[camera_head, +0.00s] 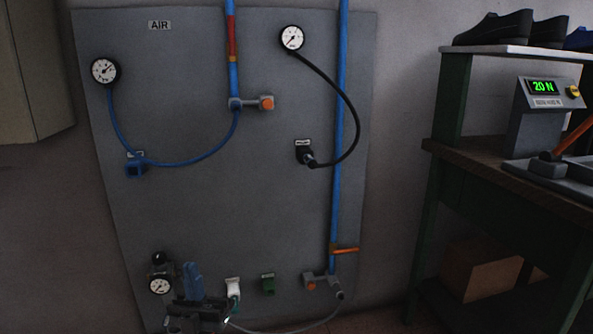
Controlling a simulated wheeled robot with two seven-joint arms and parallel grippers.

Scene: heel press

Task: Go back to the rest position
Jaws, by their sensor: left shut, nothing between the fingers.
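A grey panel marked AIR (220,210) fills the left and middle of the head view. My left gripper (205,314) appears as a dark shape low in front of the panel, at the bottom edge. It is shut and empty, close to a blue part (193,281) and a small gauge (160,286). I cannot tell whether it touches either. The dim light hides its finger outline, and most of the arm is out of frame. My right gripper is not in view.
The panel carries two upper gauges (105,70) (291,38), hoses, blue pipes (340,130), and white (233,287) and green (268,284) sockets. A workbench (480,165) with a 20 N display (542,87), shoes (500,28) and a carton (482,268) stands at right.

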